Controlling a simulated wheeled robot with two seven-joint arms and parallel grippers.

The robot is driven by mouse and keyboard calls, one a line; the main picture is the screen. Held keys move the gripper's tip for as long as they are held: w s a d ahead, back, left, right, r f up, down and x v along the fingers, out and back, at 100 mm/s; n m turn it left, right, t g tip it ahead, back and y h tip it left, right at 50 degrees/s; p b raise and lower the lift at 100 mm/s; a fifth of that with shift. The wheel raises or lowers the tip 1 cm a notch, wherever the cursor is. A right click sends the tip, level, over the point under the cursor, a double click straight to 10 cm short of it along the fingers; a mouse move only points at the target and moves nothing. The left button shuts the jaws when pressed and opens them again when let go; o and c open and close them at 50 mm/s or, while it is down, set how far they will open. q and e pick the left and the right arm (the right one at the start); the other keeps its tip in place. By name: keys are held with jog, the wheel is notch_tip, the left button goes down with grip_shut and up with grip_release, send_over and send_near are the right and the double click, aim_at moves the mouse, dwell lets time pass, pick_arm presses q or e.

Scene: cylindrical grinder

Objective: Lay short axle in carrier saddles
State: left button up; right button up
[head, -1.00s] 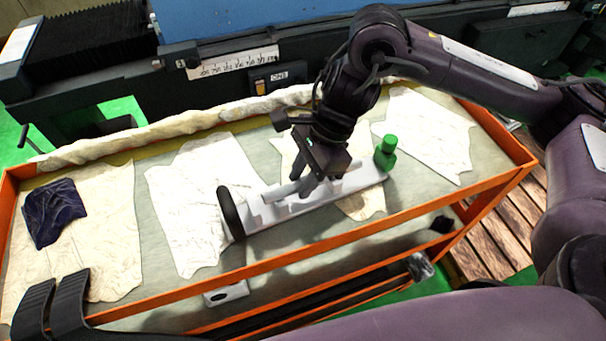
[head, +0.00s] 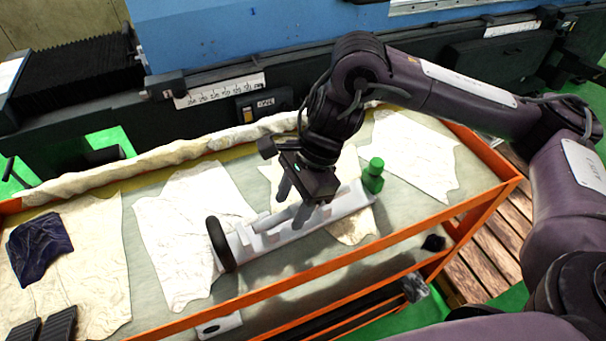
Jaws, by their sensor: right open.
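The light grey carrier (head: 332,214) lies slantwise on the bench, with upright saddles along it. A short grey round bar, seemingly the short axle (head: 272,219), lies along the carrier's left half. Its right end is hidden by my right gripper, and I cannot tell if it is fully seated. My right gripper (head: 293,203) points down over the carrier's middle with its two fingers apart, nothing clearly between them.
A black disc (head: 220,244) stands at the carrier's left end, and a green bottle-shaped piece (head: 374,176) at its right end. A dark blue cloth (head: 39,249) lies at left. Pale sheets cover parts of the orange-edged bench (head: 458,213). The grinder stands behind.

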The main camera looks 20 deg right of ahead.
jog(key=p+v, duration=0.1)
jog(key=v, duration=1)
jog(key=shift+r, duration=0.35)
